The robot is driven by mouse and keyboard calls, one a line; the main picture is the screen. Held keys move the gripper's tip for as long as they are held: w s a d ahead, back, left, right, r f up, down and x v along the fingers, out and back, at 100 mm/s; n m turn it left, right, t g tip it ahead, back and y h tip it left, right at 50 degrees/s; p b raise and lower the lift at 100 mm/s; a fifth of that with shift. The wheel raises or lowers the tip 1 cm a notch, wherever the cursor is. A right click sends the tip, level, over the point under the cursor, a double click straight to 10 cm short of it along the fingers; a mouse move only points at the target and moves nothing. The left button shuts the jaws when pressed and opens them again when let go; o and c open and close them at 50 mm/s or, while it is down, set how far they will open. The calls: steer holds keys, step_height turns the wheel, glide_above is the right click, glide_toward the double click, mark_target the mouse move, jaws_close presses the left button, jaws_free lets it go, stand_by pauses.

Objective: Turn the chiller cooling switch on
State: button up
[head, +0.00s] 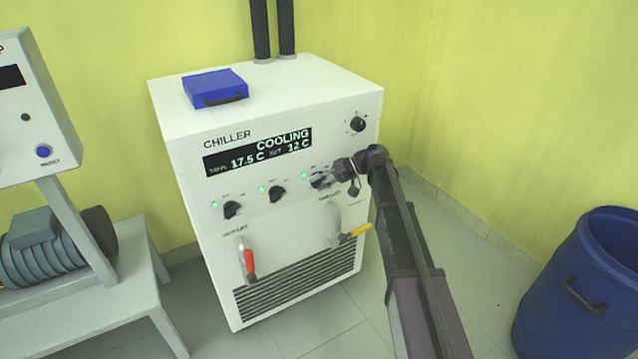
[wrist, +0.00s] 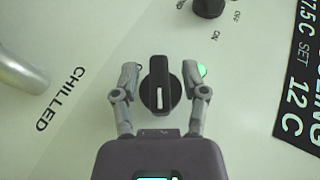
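The white chiller (head: 215,165) stands against the yellow wall. Its display (head: 258,152) reads COOLING, 17.5 C and 12 C. In the wrist view, a black rotary switch (wrist: 160,88) sits between the two fingers of my gripper (wrist: 160,76). Its ridge lies up and down in the picture, with a white mark at the lower part. My gripper is open, with a gap on each side of the switch. A lit green lamp (wrist: 202,70) is partly hidden by the right finger.
Two more black switches, left (head: 232,209) and middle (head: 277,193), have lit green lamps. A red-handled valve (head: 249,262) and a yellow-handled valve (head: 356,231) sit below. A blue case (head: 215,88) lies on top. A blue barrel (head: 580,285) stands at right.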

steer(key=shift+r+h+p, duration=0.15)
steer(key=shift+h+p, duration=0.25)
steer(key=shift+p, duration=0.35)
steer(key=shift+n+t+h+p, duration=0.3)
steer(key=shift+t+h+p, duration=0.25)
steer(key=shift+p, duration=0.5)
steer(key=n+t+h+p, duration=0.1)
steer(key=t+h+p, duration=0.1)
steer(key=h+p, duration=0.1)
steer(key=shift+h+p, duration=0.3)
steer(key=shift+h, duration=0.05)
steer(key=p+v, duration=1.1)
steer(key=v, duration=0.2)
steer(key=s+d+r+m+h+p, duration=0.1)
steer(key=s+d+r+h+p, duration=0.1)
steer(key=s+d+r+p, duration=0.2)
steer(key=s+d+r+m+h+p, duration=0.2)
steer(key=s+p, duration=0.5)
steer(key=s, duration=0.4)
steer(key=d+r+h, duration=0.1)
steer(key=d+r, duration=0.1)
steer(key=d, duration=0.1)
steer(key=shift+s+d+r+h, duration=0.25)
steer(key=shift+s+d+h, duration=0.05)
steer(key=s+d+r+m+g+h+p, duration=0.1)
steer(key=s+d+r+p, duration=0.3)
steer(key=s, duration=0.5)
steer(key=shift+d+m, duration=0.9)
steer(key=shift+d, duration=0.05)
